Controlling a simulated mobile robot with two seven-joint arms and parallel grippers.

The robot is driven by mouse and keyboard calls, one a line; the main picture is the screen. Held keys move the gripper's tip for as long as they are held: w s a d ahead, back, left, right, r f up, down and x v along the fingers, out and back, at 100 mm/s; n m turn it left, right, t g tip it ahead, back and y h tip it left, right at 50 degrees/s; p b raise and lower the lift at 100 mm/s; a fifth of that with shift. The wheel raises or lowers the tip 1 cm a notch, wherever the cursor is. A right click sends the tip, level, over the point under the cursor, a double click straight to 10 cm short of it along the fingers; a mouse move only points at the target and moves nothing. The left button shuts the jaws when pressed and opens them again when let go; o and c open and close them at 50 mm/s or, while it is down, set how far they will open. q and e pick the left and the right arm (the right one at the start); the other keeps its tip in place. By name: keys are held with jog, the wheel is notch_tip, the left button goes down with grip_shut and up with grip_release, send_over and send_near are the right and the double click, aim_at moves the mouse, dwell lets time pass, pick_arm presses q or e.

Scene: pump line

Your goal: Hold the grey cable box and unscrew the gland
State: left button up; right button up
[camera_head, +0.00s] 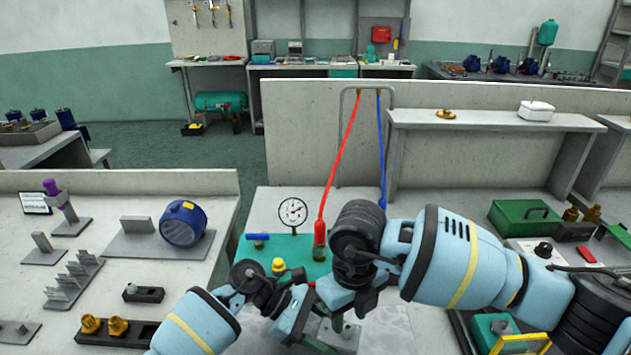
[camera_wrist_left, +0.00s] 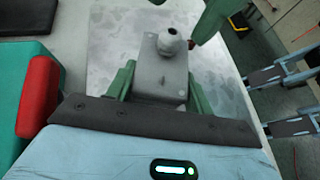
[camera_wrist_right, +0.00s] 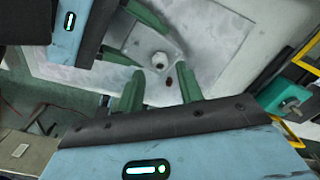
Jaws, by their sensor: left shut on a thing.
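The grey cable box (camera_wrist_left: 150,78) stands upright on a pale metal plate. It is partly hidden behind my arms in the head view (camera_head: 338,337). The pale rounded gland (camera_wrist_left: 172,43) sits on top of the box, and a small dark-red piece (camera_wrist_right: 168,82) shows close to it. My left gripper (camera_wrist_left: 160,72) is shut on the box, one green finger on each side. My right gripper (camera_wrist_right: 160,69) is open, its fingers apart and pointing toward the gland. No contact between them and the gland shows. In the head view, my right gripper (camera_head: 335,296) hides part of the work area.
A teal unit with a gauge (camera_head: 293,211) and red and blue hoses (camera_head: 341,160) stands just behind my grippers. A side table on the left holds a blue motor (camera_head: 183,223) and fittings. A green toolbox (camera_head: 523,217) lies on the right.

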aim_at(348, 327)
jog(key=shift+m, duration=1)
jog(key=shift+f, duration=0.1)
jog(key=shift+f, duration=1.5)
jog(key=c, duration=0.8)
